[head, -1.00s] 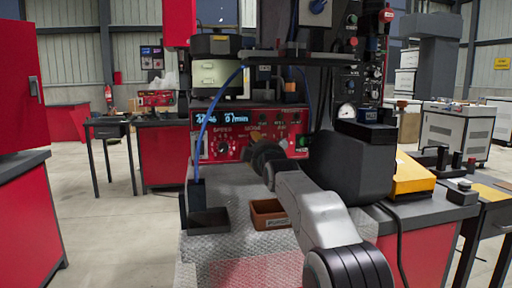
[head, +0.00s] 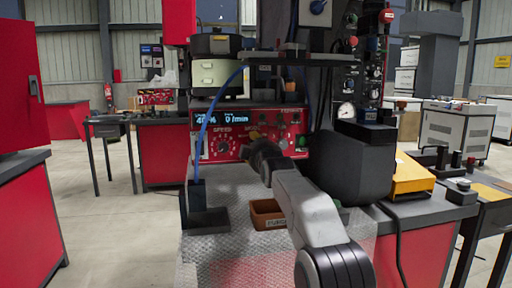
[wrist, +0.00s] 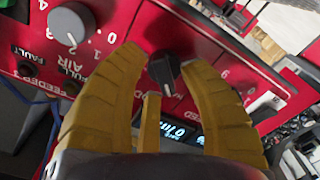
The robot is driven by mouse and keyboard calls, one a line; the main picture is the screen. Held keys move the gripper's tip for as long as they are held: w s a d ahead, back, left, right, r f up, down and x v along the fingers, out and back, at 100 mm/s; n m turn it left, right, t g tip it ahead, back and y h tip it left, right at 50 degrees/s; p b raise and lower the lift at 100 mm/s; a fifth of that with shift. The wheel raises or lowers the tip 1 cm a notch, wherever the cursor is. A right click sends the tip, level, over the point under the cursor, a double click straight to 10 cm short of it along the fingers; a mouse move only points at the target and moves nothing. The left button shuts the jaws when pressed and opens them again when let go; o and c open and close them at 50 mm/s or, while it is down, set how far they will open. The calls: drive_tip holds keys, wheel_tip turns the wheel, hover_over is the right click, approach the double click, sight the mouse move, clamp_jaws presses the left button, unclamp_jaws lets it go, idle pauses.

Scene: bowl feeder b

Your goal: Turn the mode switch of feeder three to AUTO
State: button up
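The mode switch (wrist: 163,69) is a black knob on the red feeder panel (wrist: 115,20). In the wrist view it sits between my yellow fingers, with the panel's print appearing upside down. My gripper (wrist: 164,60) is open around the knob, with gaps at its sides; I cannot tell whether a finger touches it. The switch's setting and most of its label are hidden or too small to read. In the head view my gripper (head: 258,151) is in front of the panel (head: 248,117) and hides part of its controls.
The grey air knob (wrist: 71,23) is beside the left finger. The lit display (head: 222,118) shows 40% and 0/min. A blue hose (head: 205,125) arches in front. A brown bin (head: 267,213) and a dark tray (head: 207,220) stand below.

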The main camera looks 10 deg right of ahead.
clamp_jaws()
drive_tip(key=shift+r+m+p, duration=0.1)
drive_tip(key=shift+m+p, duration=0.2)
drive_tip(key=shift+p, duration=0.1)
drive_tip(key=m+p, duration=0.1)
drive_tip(key=m, duration=0.4)
drive_tip(key=m+p, duration=0.1)
drive_tip(key=m, duration=0.5)
drive_tip(key=m+p, duration=0.1)
drive_tip(key=m, duration=0.5)
drive_tip(key=shift+f+p, duration=0.4)
drive_tip(key=shift+m, duration=0.3)
